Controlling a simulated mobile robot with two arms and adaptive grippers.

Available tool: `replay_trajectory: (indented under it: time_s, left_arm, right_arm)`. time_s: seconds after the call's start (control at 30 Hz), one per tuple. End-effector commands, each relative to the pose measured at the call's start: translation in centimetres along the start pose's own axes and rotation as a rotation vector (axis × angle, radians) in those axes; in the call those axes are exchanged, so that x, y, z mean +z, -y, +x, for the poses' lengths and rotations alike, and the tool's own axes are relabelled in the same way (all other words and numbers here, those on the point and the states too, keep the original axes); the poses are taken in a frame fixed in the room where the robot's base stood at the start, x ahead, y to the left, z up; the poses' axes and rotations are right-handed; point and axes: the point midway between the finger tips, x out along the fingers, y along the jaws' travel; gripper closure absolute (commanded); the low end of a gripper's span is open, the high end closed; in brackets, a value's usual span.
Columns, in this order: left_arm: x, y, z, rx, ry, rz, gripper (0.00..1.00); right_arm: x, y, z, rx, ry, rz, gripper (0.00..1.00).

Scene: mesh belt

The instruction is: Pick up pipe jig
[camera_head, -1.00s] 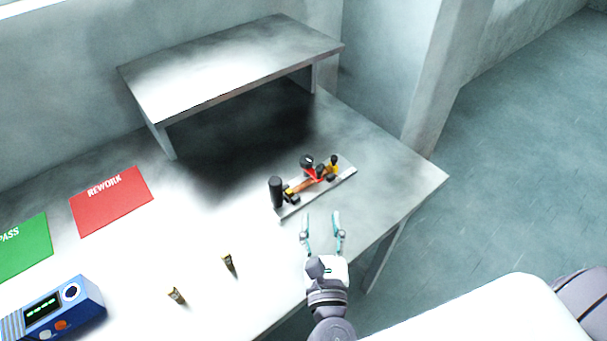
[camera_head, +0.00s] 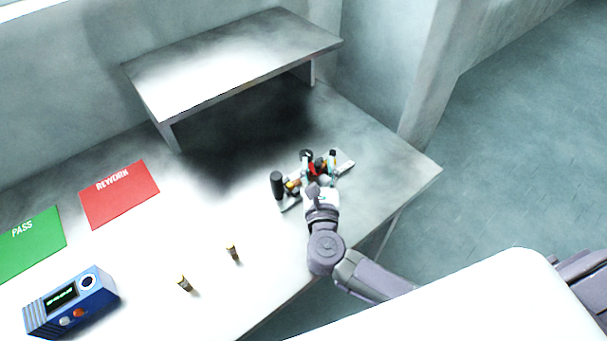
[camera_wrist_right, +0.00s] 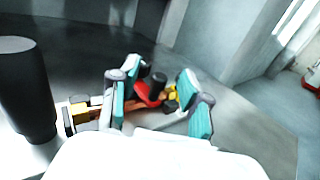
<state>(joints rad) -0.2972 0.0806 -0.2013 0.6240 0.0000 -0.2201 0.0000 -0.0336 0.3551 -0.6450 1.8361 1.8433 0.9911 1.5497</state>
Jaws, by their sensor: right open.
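The pipe jig (camera_head: 292,203) is a grey plate with a black upright cylinder, red and yellow clamp parts and an orange-brown pipe. It lies on the table near the right end. My right gripper (camera_head: 318,171) is over the jig and hides part of its middle. In the right wrist view the open teal fingers (camera_wrist_right: 157,100) stand on either side of the red and black clamp part (camera_wrist_right: 150,92). The black cylinder (camera_wrist_right: 25,90) stands at the left there. I cannot tell whether the fingers touch the jig. My left gripper is not in view.
A grey raised shelf (camera_head: 235,60) stands behind the jig. A red REWORK mat (camera_head: 120,200), a green PASS mat (camera_head: 30,248) and a blue meter (camera_head: 85,312) lie to the left. Two small brass-coloured fittings (camera_head: 233,253) (camera_head: 185,284) stand on the table's front part.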

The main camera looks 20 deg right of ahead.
Motion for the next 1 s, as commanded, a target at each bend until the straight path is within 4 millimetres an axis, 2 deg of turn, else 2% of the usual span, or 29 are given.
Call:
replay_trajectory:
  time_s: [0.23, 0.53, 1.0]
  left_arm:
    - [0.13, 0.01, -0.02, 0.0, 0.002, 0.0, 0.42]
    - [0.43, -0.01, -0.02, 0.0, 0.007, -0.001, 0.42]
    - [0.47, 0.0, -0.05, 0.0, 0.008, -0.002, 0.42]
  right_arm:
    - [-0.07, -0.02, 0.27, 0.001, 0.0, -0.001, 0.53]
    - [-0.05, -0.01, 0.25, 0.0, 0.0, -0.001, 1.0]
    - [0.24, -0.04, 0.3, 0.0, 0.006, 0.002, 1.0]
